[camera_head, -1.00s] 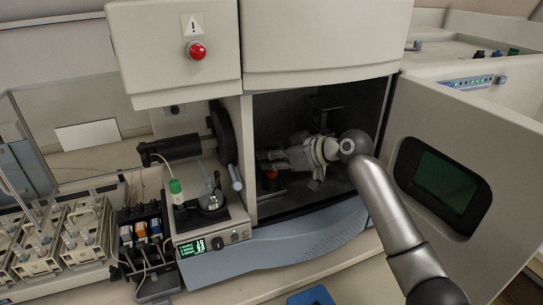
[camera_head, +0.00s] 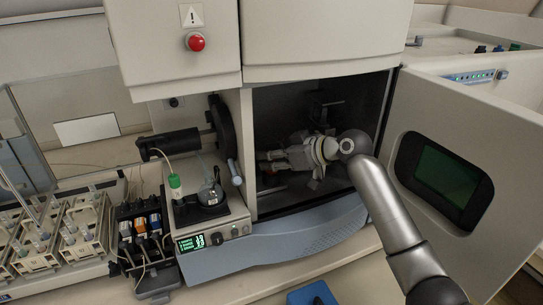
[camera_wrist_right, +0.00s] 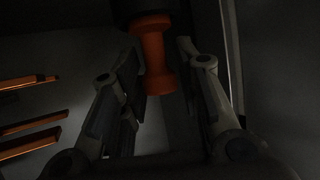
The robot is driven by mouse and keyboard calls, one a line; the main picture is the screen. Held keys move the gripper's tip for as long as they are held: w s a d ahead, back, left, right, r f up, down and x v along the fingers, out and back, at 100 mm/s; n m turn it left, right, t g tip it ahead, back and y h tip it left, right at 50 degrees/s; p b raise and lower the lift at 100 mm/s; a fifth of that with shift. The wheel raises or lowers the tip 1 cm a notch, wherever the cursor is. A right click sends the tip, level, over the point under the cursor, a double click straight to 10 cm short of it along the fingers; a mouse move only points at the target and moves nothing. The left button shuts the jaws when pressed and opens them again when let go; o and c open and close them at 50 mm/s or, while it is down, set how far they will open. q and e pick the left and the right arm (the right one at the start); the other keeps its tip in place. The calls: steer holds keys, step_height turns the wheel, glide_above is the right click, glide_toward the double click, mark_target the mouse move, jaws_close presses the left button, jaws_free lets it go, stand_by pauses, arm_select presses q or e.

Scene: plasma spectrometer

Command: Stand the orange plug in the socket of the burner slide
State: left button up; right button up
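The orange plug (camera_wrist_right: 154,60) shows in the right wrist view, spool-shaped with a narrower waist. Its upper end in the picture meets a dark round part (camera_wrist_right: 150,10); whether that is the socket of the burner slide I cannot tell. My right gripper (camera_wrist_right: 158,62) has its fingers spread on either side of the plug, with a gap at each side. In the head view my right gripper (camera_head: 264,161) reaches left inside the dark chamber (camera_head: 345,100) of the instrument. Only a faint reddish patch shows below its fingers there. My left gripper is not in view.
The open instrument door (camera_head: 440,180) stands right of my arm. The chamber's left wall and front sill (camera_head: 300,232) bound the reach. Left of it are a pump unit with a green display (camera_head: 205,240), a flask (camera_head: 210,194) and sample racks (camera_head: 75,235). Orange-edged slats (camera_wrist_right: 28,115) show at the wrist view's left.

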steer(key=shift+o, duration=1)
steer(key=shift+r, duration=0.1)
step_height(320, 180, up, 10)
steer(key=shift+f, duration=0.1)
steer(key=shift+s, duration=0.1)
steer(key=s+d+r+p, duration=0.1)
steer(key=s+d, duration=0.2)
steer(key=s, duration=0.5)
steer(key=shift+d, duration=0.25)
